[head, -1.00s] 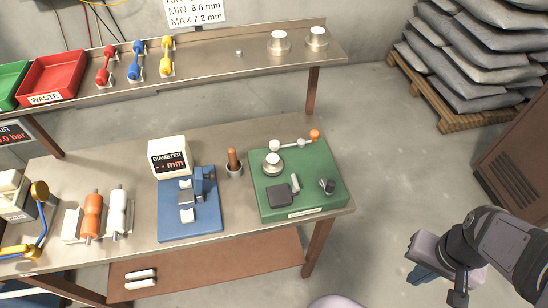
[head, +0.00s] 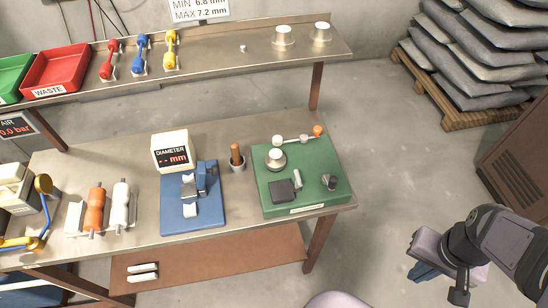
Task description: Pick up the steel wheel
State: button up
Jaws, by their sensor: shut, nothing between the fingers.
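Small metal round parts are on the green mat (head: 262,205) at the right of the bench. One is a small dark grey ribbed wheel-like piece (head: 329,182) near the mat's right edge. Another is a silver round part with a white top (head: 277,159) at the mat's upper left. I cannot tell for sure which is the steel wheel. My gripper (head: 423,272) hangs over the floor at the lower right, well to the right of the bench and apart from everything. It is shut and empty.
A black square pad (head: 284,191) and an orange-ended lever (head: 305,137) are also on the mat. A blue gauge stand (head: 193,215) and a copper-coloured rod in a cup (head: 236,157) stand to its left. A shelf (head: 225,60) runs behind. Open floor separates bench and gripper.

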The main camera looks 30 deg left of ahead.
jog(key=o, duration=1.1)
jog(key=w+a+r+n+t+h+p, duration=0.1)
jog(key=w+a+r+n, duration=0.2)
jog(key=w+a+n, duration=0.6)
notch_tip(320, 180, up, 6)
jog(key=n+t+y+p, duration=0.15)
jog(key=n+t, duration=0.35)
jog(key=n, duration=2.2)
send_over(275, 154)
jog(key=s, duration=0.5)
jog(key=shift+h, duration=0.25)
jog(key=shift+p+x, duration=1.45)
jog(key=shift+x, duration=2.5)
